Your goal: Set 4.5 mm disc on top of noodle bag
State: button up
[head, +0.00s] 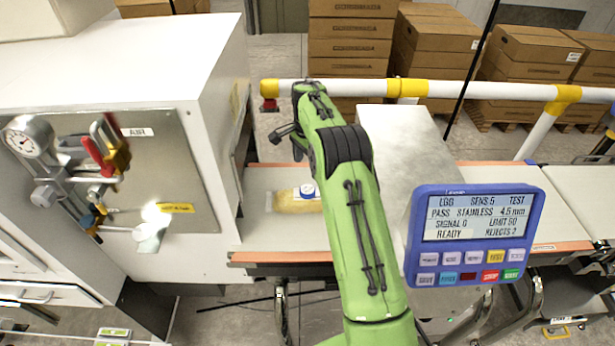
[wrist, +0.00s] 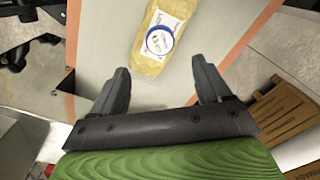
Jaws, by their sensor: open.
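The noodle bag (head: 287,206) is a clear pack of yellow noodles lying flat on the belt, left of my arm in the head view. It also shows in the wrist view (wrist: 149,66), with a white label. The 4.5 mm disc (head: 307,191), white with a blue rim, appears to lie on top of the bag, over the label; it shows in the wrist view too (wrist: 160,41). My gripper (wrist: 158,70) is open, with nothing between its fingers, and appears apart from the disc and bag. The head view shows it side-on (head: 284,133), above the belt.
The pale belt (head: 262,229) has bare room around the bag. A white cabinet (head: 222,100) stands at left, and a grey metal housing (head: 405,140) sits over the belt at right. A blue display panel (head: 475,237) reads "PASS STAINLESS 4.5 mm". A white-yellow rail (head: 460,90) runs behind.

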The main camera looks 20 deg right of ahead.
jog(key=s+a+r+n+t, duration=0.1)
jog(key=s+a+r+n, duration=0.2)
jog(key=s+r, duration=0.45)
jog(key=s+a+r+n+t, duration=0.1)
jog(key=s+a+r+n, duration=0.25)
jog(key=r, duration=0.75)
jog(key=s+a+n+t, duration=0.1)
jog(key=s+n, duration=0.2)
jog(key=s, duration=0.5)
jog(key=s+a+f+n+t, duration=0.1)
jog(key=s+a+n, duration=0.1)
jog(key=s, duration=0.7)
jog(key=s+a+f+n+t, duration=0.1)
jog(key=s+n, duration=0.3)
jog(key=s, duration=0.4)
jog(key=shift+s+a+t, duration=0.3)
jog(key=shift+s, duration=0.1)
